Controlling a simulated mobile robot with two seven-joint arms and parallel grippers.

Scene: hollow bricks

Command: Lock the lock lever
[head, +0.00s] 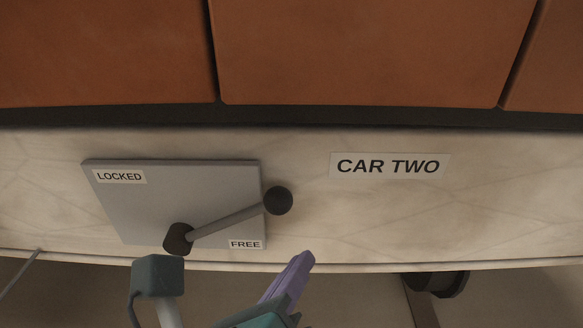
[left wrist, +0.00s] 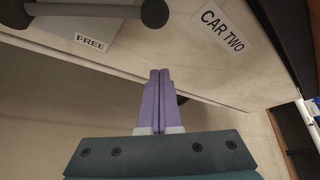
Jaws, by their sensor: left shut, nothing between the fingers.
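The lock lever (head: 230,220) is a grey rod with a dark round knob (head: 278,200) and a dark pivot (head: 178,238). It sits on a grey plate (head: 180,190) labelled LOCKED at upper left and FREE at lower right. The lever points right and slightly up, its knob just past the plate's right edge, above the FREE label. In the left wrist view the knob (left wrist: 154,13) is at the top, near the FREE label (left wrist: 90,42). My left gripper (head: 306,256) has purple fingers, shut and empty, below and right of the knob, apart from it. My right gripper is not in view.
The plate is on a pale marbled panel (head: 400,220) with a CAR TWO label (head: 388,166) to the right. Orange-brown blocks (head: 370,50) stand above a dark strip. A dark wheel-like part (head: 436,284) is below the panel. The panel right of the knob is clear.

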